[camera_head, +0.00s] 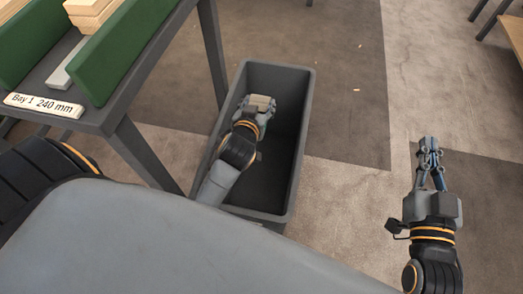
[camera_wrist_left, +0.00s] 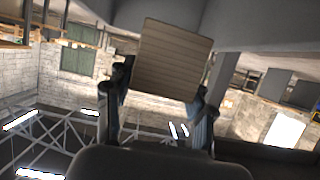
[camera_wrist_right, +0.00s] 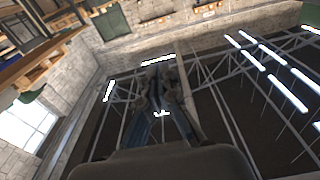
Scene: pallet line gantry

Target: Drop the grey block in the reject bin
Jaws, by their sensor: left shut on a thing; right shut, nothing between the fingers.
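My left gripper (camera_head: 257,106) is shut on a greyish-tan block with fine parallel lines (camera_wrist_left: 172,60), which fills the space between its fingers in the left wrist view. In the head view the held block (camera_head: 262,100) shows at the fingertips, over the opening of the dark grey reject bin (camera_head: 309,112). How deep it is relative to the rim cannot be told. The part of the bin floor that shows is bare; the arm hides some of it. My right gripper (camera_head: 429,150) is shut and empty, over the floor right of the bin.
A dark table (camera_head: 110,115) labelled "Bay 1 240 mm" (camera_head: 44,104) stands left of the bin. On it are green dividers (camera_head: 110,55), pale wooden pieces (camera_head: 95,12) and a light grey strip (camera_head: 66,68). The floor between bin and right gripper is clear.

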